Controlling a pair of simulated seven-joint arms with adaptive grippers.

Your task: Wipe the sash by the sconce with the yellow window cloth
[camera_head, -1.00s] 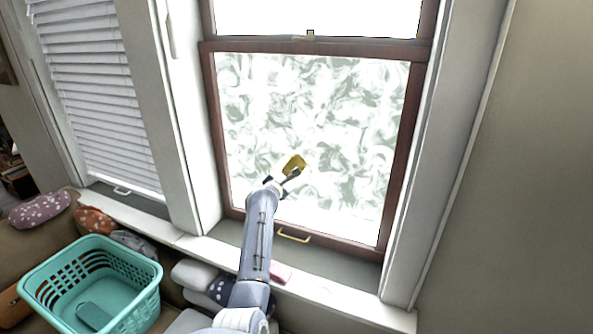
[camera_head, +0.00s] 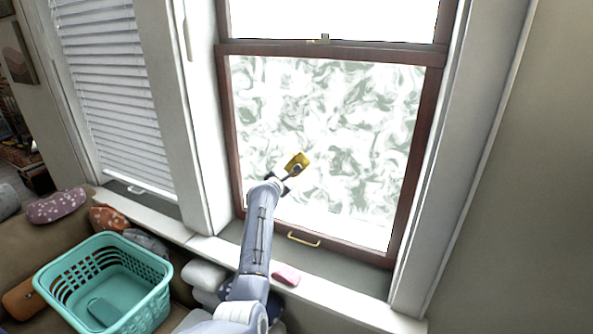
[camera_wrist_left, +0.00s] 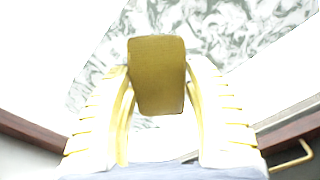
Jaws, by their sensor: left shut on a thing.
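The sash (camera_head: 428,140) is a brown-framed lower window pane covered with grey-green smears (camera_head: 340,110); its bottom strip looks white and mostly clear. My left gripper (camera_head: 290,174) is shut on the yellow window cloth (camera_head: 299,160), in front of the lower left-middle of the pane. In the left wrist view the cloth (camera_wrist_left: 157,75) sits as a flat block between the two fingers of the left gripper (camera_wrist_left: 158,100). I cannot tell whether the cloth touches the glass. No sconce shows. My right gripper is not in view.
A brass sash handle (camera_head: 303,239) is on the bottom rail. A pink item (camera_head: 286,275) lies on the white sill (camera_head: 345,300). A teal basket (camera_head: 150,305) stands at lower left near cushions (camera_head: 57,206). A window with white blinds (camera_head: 110,90) is at left.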

